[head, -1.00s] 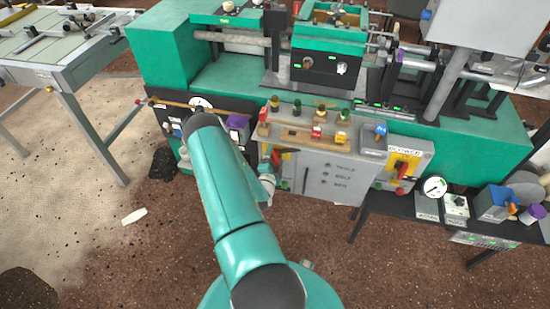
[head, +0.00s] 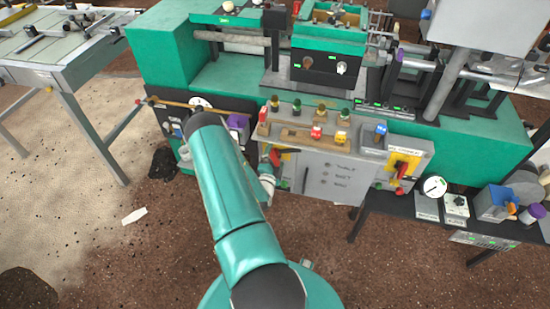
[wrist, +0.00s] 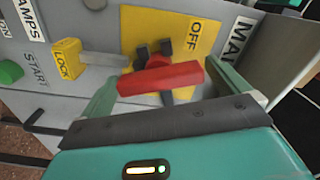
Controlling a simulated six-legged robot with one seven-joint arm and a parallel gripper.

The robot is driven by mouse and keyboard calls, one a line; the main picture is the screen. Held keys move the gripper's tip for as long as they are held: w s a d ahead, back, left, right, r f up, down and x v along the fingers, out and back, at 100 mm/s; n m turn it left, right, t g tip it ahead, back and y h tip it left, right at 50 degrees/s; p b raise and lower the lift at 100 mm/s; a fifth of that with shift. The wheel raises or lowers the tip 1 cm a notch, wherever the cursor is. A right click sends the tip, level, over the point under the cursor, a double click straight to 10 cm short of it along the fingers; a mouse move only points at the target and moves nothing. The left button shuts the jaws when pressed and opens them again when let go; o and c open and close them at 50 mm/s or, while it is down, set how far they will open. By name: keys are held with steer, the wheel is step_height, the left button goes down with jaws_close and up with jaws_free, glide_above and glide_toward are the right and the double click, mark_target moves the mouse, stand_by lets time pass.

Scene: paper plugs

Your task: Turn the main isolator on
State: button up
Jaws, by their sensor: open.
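The main isolator's red handle (wrist: 160,80) lies across a yellow plate (wrist: 190,28) marked OFF in the wrist view. A label starting "MA" (wrist: 238,38) is cut off at the plate's right. In the head view the handle (head: 275,156) shows at the left end of the grey control panel, partly hidden by my arm. My gripper (wrist: 160,73) is open, with one finger on each side of the handle. I cannot tell whether either finger touches it.
A yellow LOCK tag (wrist: 67,59) with a grey bar sits left of the handle, near a green START button (wrist: 10,71). A second red handle on yellow (head: 402,169) is on the box farther right. Coloured knobs line the panel's top.

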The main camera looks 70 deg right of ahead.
steer(key=s+a, duration=0.2)
steer(key=a, duration=1.1)
steer(key=shift+a, duration=0.25)
